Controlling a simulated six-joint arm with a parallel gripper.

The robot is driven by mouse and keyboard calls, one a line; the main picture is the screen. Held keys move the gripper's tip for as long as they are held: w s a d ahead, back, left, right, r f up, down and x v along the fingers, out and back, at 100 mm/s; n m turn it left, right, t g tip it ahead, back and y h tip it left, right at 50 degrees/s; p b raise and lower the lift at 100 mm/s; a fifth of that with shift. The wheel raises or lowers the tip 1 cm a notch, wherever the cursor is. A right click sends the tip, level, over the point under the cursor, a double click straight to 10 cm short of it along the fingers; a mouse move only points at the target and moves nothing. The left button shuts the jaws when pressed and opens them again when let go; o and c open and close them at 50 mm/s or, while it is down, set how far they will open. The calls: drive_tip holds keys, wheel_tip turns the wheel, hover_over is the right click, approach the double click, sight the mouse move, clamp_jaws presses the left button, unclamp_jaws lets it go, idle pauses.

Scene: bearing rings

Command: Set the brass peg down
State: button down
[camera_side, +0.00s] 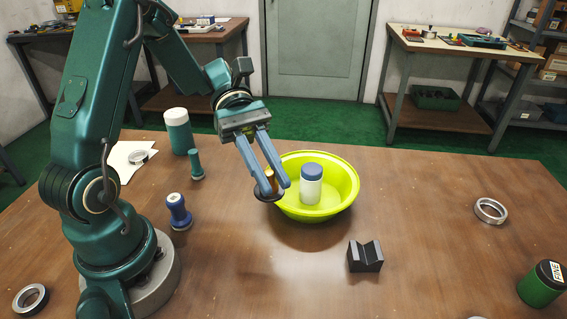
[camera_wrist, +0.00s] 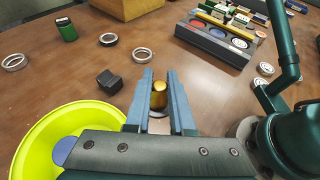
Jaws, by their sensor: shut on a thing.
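The brass peg (camera_side: 271,178) is held between the two blue-grey fingers of my gripper (camera_side: 277,189), which are shut on it. In the wrist view the peg (camera_wrist: 158,96) shows as a gold cylinder between the fingers (camera_wrist: 159,84). A dark disc shows at its lower end in the side view. The fingers hide part of the peg. It is in front of the left rim of the yellow-green bowl in the side view. I cannot tell whether its lower end touches the table.
The yellow-green bowl (camera_side: 336,202) holds a white jar with a blue lid (camera_side: 312,184). A dark V-block (camera_side: 365,257) stands in front of it. A blue spool (camera_side: 178,212) and green pieces stand left. Metal rings (camera_side: 490,210) lie about. The table between V-block and right-hand ring is clear.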

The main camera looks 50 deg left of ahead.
drive_tip(key=shift+s+d+f, duration=0.1)
drive_tip(key=shift+d+f, duration=0.05)
drive_tip(key=shift+f, duration=0.7)
hover_over(301, 302)
wheel_tip(301, 302, down, 7)
drive_tip(key=shift+f, duration=2)
drive_tip(key=c, duration=0.8)
unclamp_jaws()
drive_tip(key=shift+f, duration=0.1)
drive_tip(key=shift+o, duration=0.2)
